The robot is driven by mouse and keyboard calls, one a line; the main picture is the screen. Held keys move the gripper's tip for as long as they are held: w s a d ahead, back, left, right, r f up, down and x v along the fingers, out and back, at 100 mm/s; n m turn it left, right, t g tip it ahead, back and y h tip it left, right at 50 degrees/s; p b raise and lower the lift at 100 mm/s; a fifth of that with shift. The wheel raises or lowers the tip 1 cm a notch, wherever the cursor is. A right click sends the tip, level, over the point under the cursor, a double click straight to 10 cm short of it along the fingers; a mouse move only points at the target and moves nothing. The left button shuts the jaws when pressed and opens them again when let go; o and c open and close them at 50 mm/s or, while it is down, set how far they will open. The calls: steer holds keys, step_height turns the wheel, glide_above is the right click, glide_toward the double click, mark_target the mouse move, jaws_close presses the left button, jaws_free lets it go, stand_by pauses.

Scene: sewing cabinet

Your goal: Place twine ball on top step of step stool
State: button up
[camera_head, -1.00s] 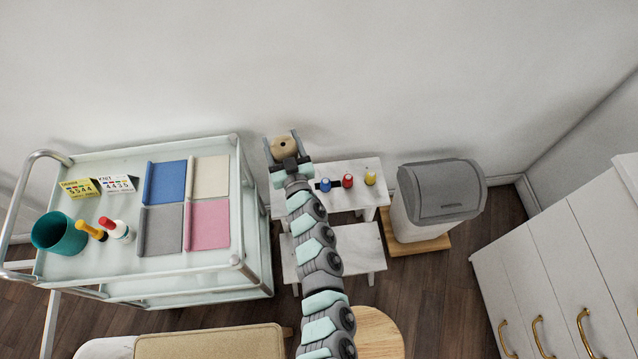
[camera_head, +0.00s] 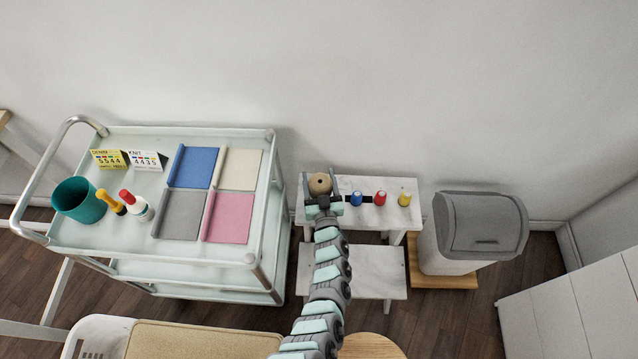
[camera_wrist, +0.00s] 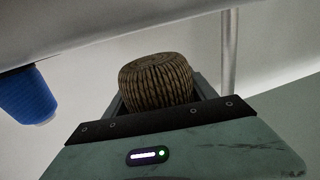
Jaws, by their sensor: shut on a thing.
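The twine ball (camera_head: 320,183) is a tan ball with a dark hole in its top. My gripper (camera_head: 320,190) is shut on it, over the back left part of the step stool's white top step (camera_head: 352,213). In the wrist view the twine ball (camera_wrist: 156,82) shows its ribbed side between the fingers. I cannot tell whether the ball touches the step. The stool's lower step (camera_head: 378,272) is in front, partly behind my arm.
Blue (camera_head: 356,198), red (camera_head: 380,198) and yellow (camera_head: 404,199) spools stand right of the ball on the top step. A glass cart (camera_head: 120,236) is close on the left. A grey-lidded bin (camera_head: 480,225) stands on the right.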

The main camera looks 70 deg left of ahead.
mark_target(319, 183)
steer(key=shift+f+b, duration=0.45)
steer(key=shift+f, duration=0.85)
steer(key=shift+f, duration=0.2)
steer(key=o, duration=1.5)
steer(key=shift+c, duration=0.2)
steer(key=shift+r, duration=0.15)
steer(key=shift+d+r, duration=0.1)
steer(key=shift+d, duration=0.05)
steer(key=p+v, duration=0.3)
steer(key=v, duration=0.8)
steer(key=shift+s+d, duration=0.15)
steer(key=shift+d, duration=0.2)
